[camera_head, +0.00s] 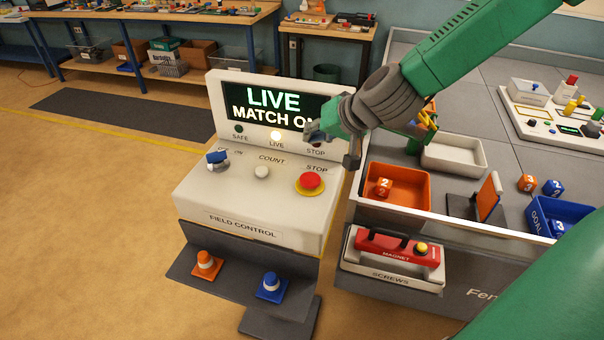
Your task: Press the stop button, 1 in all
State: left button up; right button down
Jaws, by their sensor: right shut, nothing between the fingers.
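The stop button (311,181) is a red round cap on a yellow base, at the right of the white field control console's (235,200) top, beside the word STOP. The cap looks raised. My right gripper (330,143) reaches in from the upper right and is shut and empty. It hangs in front of the right end of the console's screen (265,106), above and behind the button in the picture, apart from it. The screen reads LIVE and MATCH ON, with its right end hidden by my gripper. The LIVE lamp (276,136) glows. My left gripper is not in view.
The console also carries a blue switch (217,157) and a white COUNT button (262,172). Open floor lies left.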

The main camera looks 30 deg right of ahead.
jog(key=b, duration=0.5)
send_over(314, 177)
jog(key=a, duration=0.2)
notch_tip(314, 177, down, 6)
jog(key=shift+d+r, duration=0.1)
jog(key=shift+r, duration=0.15)
jog(key=f+b, duration=0.2)
jog(key=f, duration=0.1)
jog(key=shift+w+d+f+b, duration=0.1)
jog(key=shift+d+f+b, duration=0.1)
jog(key=shift+d+b, duration=0.2)
jog(key=shift+d+f, duration=0.35)
jog(key=shift+d, duration=0.15)
jog(key=shift+a, duration=0.35)
jog(key=shift+a+r, duration=0.2)
jog(key=shift+a, duration=0.2)
jog(key=shift+d+f, duration=0.15)
jog(key=shift+d, duration=0.5)
jog(key=shift+a, duration=0.55)
jog(key=shift+d+f+b, duration=0.3)
jog(key=shift+b, duration=0.05)
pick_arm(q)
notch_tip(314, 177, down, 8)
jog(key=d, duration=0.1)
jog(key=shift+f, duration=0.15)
pick_arm(e)
jog(key=shift+d, duration=0.35)
